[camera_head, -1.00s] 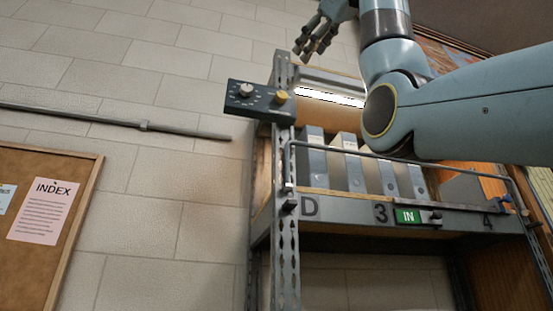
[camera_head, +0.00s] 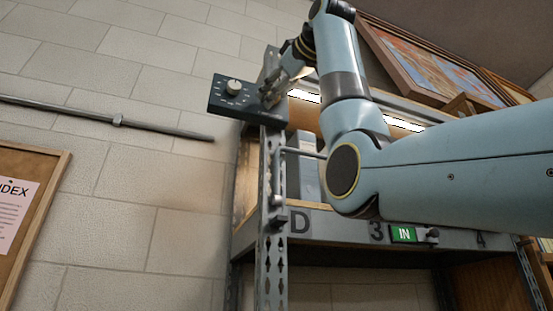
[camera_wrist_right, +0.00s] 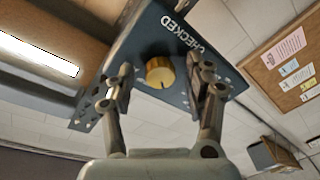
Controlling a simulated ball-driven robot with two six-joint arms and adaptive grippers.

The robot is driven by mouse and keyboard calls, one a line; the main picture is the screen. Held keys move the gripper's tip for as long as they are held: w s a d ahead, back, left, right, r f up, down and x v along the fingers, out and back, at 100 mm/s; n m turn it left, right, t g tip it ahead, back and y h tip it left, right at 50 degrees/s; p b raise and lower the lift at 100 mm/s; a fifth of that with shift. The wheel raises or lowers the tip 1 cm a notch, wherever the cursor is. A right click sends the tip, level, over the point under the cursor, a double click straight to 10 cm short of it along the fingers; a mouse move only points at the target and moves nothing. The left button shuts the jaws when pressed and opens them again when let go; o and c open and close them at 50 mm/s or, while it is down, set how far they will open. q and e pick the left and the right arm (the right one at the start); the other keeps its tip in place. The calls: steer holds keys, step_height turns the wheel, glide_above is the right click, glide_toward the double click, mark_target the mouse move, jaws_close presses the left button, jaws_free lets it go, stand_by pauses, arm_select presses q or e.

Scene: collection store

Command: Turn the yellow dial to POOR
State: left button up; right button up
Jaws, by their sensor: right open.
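The yellow dial (camera_wrist_right: 160,72) sits on a dark panel (camera_wrist_right: 143,42) in the right wrist view. "CHECKED" is printed upside down near it; I cannot read POOR. My right gripper (camera_head: 272,92) is at the right end of the panel (camera_head: 222,108) in the head view and hides the yellow dial there. In the wrist view its open fingers stand either side of the dial with gaps showing. A pale knob (camera_head: 233,87) with dots around it is on the panel's left part. My left gripper is not in view.
The panel is fixed by a grey perforated shelf post (camera_head: 273,255). The shelf has a green IN sign (camera_head: 404,234) and a metal rail. A wall pipe (camera_head: 150,126) runs left of the panel. A notice board (camera_head: 45,185) hangs at lower left.

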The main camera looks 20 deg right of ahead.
steer(key=shift+w, duration=0.1)
steer(key=shift+c, duration=1.2)
jaws_close()
